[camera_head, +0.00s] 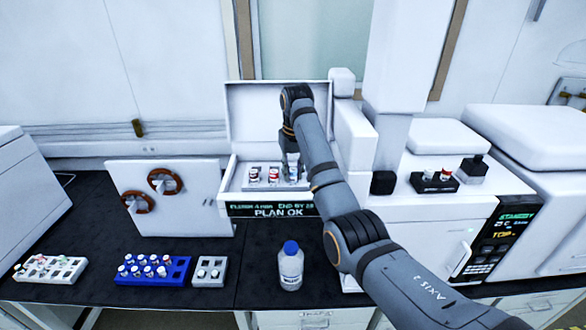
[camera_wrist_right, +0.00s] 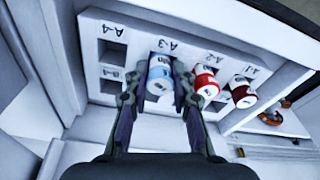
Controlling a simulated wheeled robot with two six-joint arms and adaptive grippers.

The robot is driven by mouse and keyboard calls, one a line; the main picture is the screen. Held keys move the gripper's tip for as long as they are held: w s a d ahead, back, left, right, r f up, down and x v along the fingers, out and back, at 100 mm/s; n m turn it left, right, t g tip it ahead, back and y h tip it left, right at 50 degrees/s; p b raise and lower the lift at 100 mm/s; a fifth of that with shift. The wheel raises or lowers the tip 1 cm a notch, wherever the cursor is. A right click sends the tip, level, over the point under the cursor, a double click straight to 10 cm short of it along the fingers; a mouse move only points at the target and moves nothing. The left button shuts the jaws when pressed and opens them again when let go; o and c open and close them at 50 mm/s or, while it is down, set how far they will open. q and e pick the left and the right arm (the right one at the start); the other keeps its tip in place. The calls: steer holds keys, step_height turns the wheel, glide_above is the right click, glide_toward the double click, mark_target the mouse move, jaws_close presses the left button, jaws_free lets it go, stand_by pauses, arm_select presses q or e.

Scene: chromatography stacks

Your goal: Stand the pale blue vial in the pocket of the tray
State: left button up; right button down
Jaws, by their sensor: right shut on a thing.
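The pale blue vial (camera_wrist_right: 159,76) is between the fingers of my right gripper (camera_wrist_right: 156,92), which is shut on it. It is upright at the A-3 place of the white tray (camera_wrist_right: 106,30), in line with its neighbours; its base is hidden, so I cannot tell whether it rests on the pocket floor. A red-banded vial (camera_wrist_right: 205,80) stands at A-2 and a dark red one (camera_wrist_right: 242,92) at A-1. In the head view my right gripper (camera_head: 291,168) reaches down into the open white unit (camera_head: 232,192). My left gripper is not in view.
Pockets A-4 (camera_wrist_right: 111,51) and B-4 (camera_wrist_right: 109,87) look empty. The unit's raised lid (camera_head: 262,110) stands behind the tray. A blue-capped bottle (camera_head: 290,268), a blue rack (camera_head: 180,272) and a grey rack (camera_head: 210,270) stand on the black bench in front.

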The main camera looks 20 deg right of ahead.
steer(key=c, duration=1.1)
jaws_free()
steer(key=shift+o, duration=0.4)
steer(key=o, duration=0.4)
steer(key=shift+c, duration=0.2)
